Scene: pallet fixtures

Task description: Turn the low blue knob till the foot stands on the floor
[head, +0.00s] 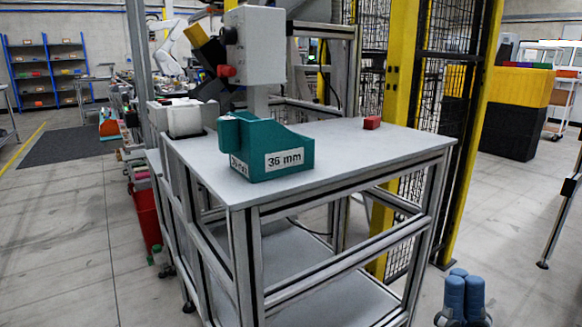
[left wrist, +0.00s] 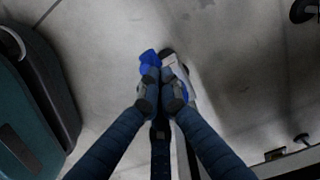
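The blue knob (left wrist: 150,60) shows in the left wrist view, just above the centre, partly covered by my fingers. My left gripper (left wrist: 161,80) has its blue-grey fingers drawn in around it, with the tips against its near side. A pale part and a grey bar lie close beside the knob on the right. The foot cannot be made out, and whether it touches the floor does not show. In the head view my right gripper (head: 464,296) is low at the right, over the floor, with nothing visible in it; how far its fingers are closed is unclear.
A grey-topped frame table (head: 385,150) carries a teal fixture marked 36 mm (head: 262,147), a small red block (head: 372,122) and a white box (head: 255,45) on a post. A yellow post (head: 402,60) and mesh fence stand behind. Open floor lies left and right.

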